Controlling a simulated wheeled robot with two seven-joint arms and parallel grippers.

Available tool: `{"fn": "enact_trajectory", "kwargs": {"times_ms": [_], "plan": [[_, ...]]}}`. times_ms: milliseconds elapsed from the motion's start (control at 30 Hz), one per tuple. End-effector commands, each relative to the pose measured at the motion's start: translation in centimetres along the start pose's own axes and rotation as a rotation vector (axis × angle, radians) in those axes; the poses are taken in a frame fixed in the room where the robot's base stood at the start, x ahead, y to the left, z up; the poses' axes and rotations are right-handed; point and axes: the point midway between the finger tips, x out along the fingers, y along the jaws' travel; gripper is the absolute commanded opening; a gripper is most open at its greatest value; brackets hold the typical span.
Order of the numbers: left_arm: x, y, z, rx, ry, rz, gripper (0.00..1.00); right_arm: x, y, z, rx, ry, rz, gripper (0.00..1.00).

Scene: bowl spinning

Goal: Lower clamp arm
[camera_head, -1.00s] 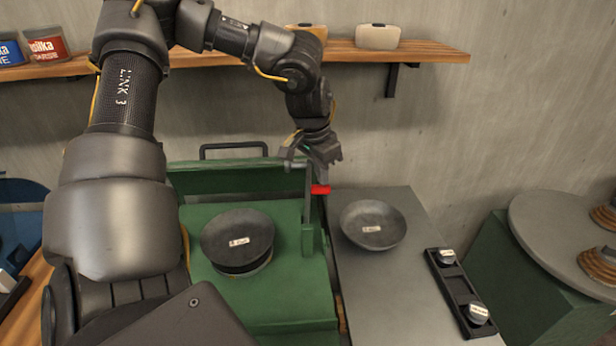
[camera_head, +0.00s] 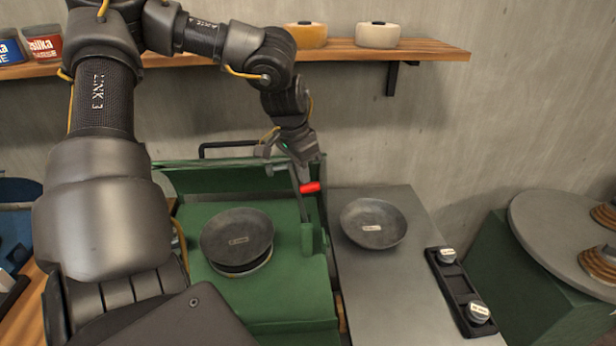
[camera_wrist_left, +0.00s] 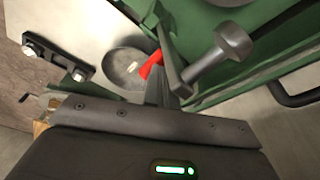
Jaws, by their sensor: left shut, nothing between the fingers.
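The clamp arm (camera_head: 300,196) is a thin grey bar on the green machine (camera_head: 285,295), leaning left, with a red tip (camera_head: 310,187) on its side. In the left wrist view the red tip (camera_wrist_left: 150,65) and a grey knobbed piece (camera_wrist_left: 228,48) show close ahead. My left gripper (camera_head: 300,168) is shut and empty at the upper end of the clamp arm. It looks in contact with it, but I cannot tell for sure. A dark bowl (camera_head: 237,232) sits on the machine's round seat, left of the clamp arm. My right gripper is not in view.
A second dark bowl (camera_head: 373,222) stands on the grey table (camera_head: 395,285) at right. A wooden shelf (camera_head: 430,50) runs along the wall, and a grey disc (camera_head: 560,240) stands far right.

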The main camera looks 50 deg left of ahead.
Motion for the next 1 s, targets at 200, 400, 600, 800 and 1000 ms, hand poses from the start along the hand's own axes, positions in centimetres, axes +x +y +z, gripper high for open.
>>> {"fn": "enact_trajectory", "kwargs": {"times_ms": [200,400,600,800,1000], "plan": [[-0.1,-0.8,1.2,-0.003,0.0,-0.001,0.0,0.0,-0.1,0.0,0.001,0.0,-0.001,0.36],[-0.2,-1.2,2.1,-0.001,-0.001,0.0,0.0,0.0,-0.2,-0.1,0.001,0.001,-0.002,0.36],[-0.2,-1.3,2.3,-0.001,-0.001,0.0,0.0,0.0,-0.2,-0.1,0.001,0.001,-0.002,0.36],[-0.1,-1.9,3.2,-0.004,-0.001,0.0,0.0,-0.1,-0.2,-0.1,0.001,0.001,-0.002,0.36],[0.0,-2.4,4.3,-0.001,-0.001,0.001,0.0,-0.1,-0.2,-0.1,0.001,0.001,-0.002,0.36]]}}
